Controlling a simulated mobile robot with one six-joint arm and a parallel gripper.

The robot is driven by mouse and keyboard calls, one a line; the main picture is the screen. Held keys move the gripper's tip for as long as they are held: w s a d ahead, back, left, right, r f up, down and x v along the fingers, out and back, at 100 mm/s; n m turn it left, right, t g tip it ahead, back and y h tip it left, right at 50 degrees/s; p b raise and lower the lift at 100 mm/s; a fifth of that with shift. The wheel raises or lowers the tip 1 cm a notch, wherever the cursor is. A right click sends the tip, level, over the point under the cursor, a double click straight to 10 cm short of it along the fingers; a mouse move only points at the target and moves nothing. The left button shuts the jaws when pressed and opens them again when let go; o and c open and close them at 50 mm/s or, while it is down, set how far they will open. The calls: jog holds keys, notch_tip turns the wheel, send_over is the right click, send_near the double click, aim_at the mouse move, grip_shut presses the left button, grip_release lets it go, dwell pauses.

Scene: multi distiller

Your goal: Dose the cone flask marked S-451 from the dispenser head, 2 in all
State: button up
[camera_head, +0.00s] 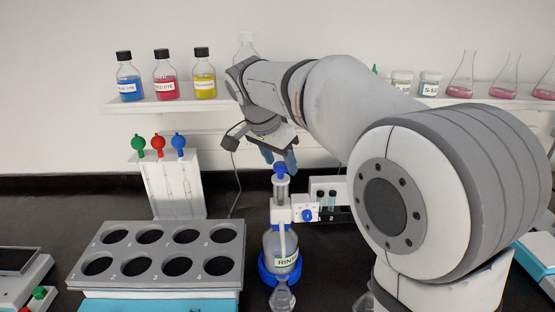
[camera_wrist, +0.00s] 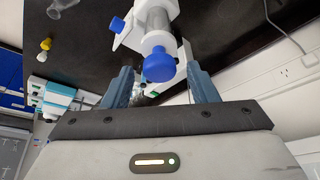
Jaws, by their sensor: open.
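The dispenser head (camera_head: 281,213) is white with a clear cylinder and a blue plunger knob (camera_head: 280,168) on top. It sits on a bottle (camera_head: 281,248) labelled with letters starting "RIN", in a blue ring base. My gripper (camera_head: 279,157) is open just above the knob, its blue fingers pointing down. In the wrist view the knob (camera_wrist: 159,66) appears between the two fingers; contact cannot be told. A clear cone flask (camera_head: 283,299) stands in front of the bottle, cut by the bottom edge. No S-451 mark is readable on it.
A grey rack (camera_head: 160,235) with empty round holes stands at left. A white stand (camera_head: 173,186) with coloured-top droppers is behind it.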

grip_shut()
dwell(0.6)
